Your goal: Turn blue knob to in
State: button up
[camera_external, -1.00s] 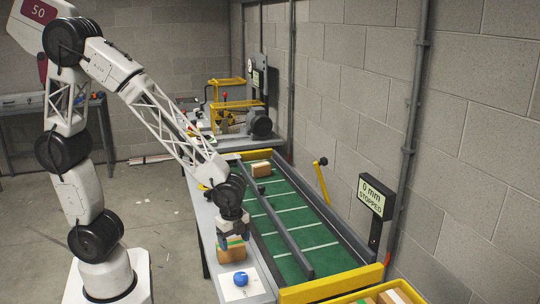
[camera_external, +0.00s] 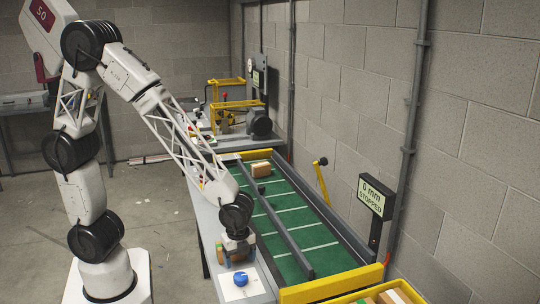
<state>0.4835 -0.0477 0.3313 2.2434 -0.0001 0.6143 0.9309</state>
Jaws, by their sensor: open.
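The blue knob (camera_external: 240,279) sits on a white plate (camera_external: 231,292) at the near end of the grey bench beside the green conveyor. Its pointer and markings are too small to read. My gripper (camera_external: 238,262) hangs just behind and above the knob, pointing down, apart from it as far as I can see. Its jaws are open, with no object visible in them. The sign (camera_external: 375,197) at the right reads "0 mm STOPPED".
A grey rail (camera_external: 281,232) runs along the green conveyor (camera_external: 300,220), which carries another block (camera_external: 261,170). A yellow lever (camera_external: 322,182) stands by the wall. A yellow-edged crate (camera_external: 345,285) is at the near right.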

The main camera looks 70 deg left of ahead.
aim_at(240, 275)
jog(key=shift+f, duration=3.45)
jog(key=c, duration=0.9)
